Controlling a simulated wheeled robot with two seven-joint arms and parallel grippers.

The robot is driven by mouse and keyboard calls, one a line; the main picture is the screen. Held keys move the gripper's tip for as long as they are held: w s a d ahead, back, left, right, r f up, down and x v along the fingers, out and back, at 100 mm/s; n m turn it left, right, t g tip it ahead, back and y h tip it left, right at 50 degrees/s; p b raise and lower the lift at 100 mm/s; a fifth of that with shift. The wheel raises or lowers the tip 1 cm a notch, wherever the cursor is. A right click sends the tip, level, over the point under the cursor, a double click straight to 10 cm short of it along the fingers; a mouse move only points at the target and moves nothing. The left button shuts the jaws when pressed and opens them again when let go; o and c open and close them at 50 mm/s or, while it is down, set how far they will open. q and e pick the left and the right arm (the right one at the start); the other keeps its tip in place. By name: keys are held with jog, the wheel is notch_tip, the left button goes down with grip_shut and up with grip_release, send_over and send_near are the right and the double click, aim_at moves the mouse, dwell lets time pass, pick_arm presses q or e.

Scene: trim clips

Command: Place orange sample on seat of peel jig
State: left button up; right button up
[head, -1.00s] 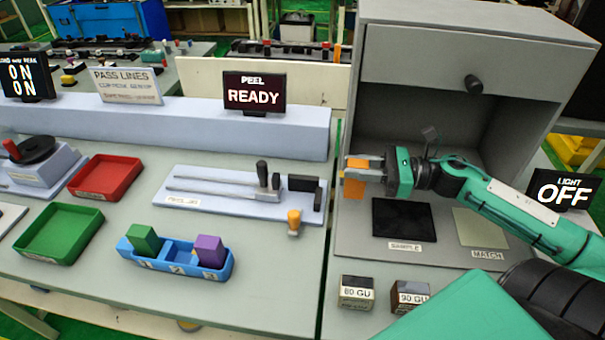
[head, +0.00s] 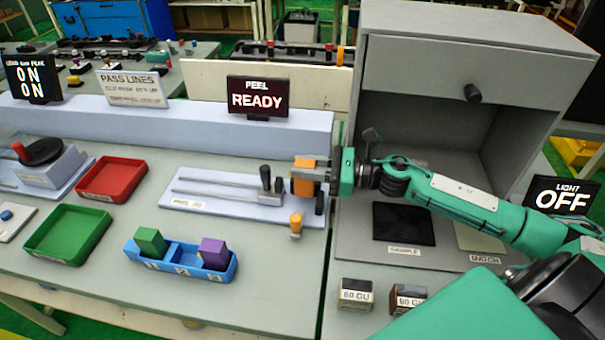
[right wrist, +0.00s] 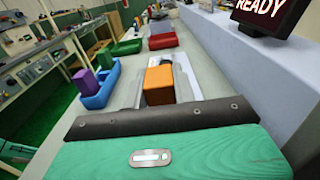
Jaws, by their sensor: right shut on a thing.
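The orange sample (head: 304,183) is a small block held in my right gripper (head: 312,172), above the right end of the peel jig (head: 220,203). It also shows in the right wrist view (right wrist: 159,86), just beyond the gripper body. The jig is a pale flat plate with two rails, a dark upright handle (head: 265,178) and a dark block at its right end. My gripper and the sample partly hide that right end, so I cannot tell the gap between sample and seat. My left gripper is not in view.
A blue tray (head: 180,262) with a green and a purple block stands in front. Red (head: 112,178) and green (head: 68,233) trays lie left. An orange-topped knob (head: 296,224) stands at the jig's front edge. The grey booth (head: 385,245) is right. The PEEL sign (head: 257,97) reads READY.

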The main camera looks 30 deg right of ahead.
jog(key=shift+w+a, duration=0.25)
jog(key=shift+a, duration=0.05)
notch_tip(320, 180, down, 3)
jog(key=shift+f+p, duration=0.1)
jog(key=shift+p, duration=0.35)
jog(key=shift+f, duration=0.35)
jog(key=o, duration=0.9)
jog(key=shift+c, duration=0.2)
jog(key=shift+o, duration=1)
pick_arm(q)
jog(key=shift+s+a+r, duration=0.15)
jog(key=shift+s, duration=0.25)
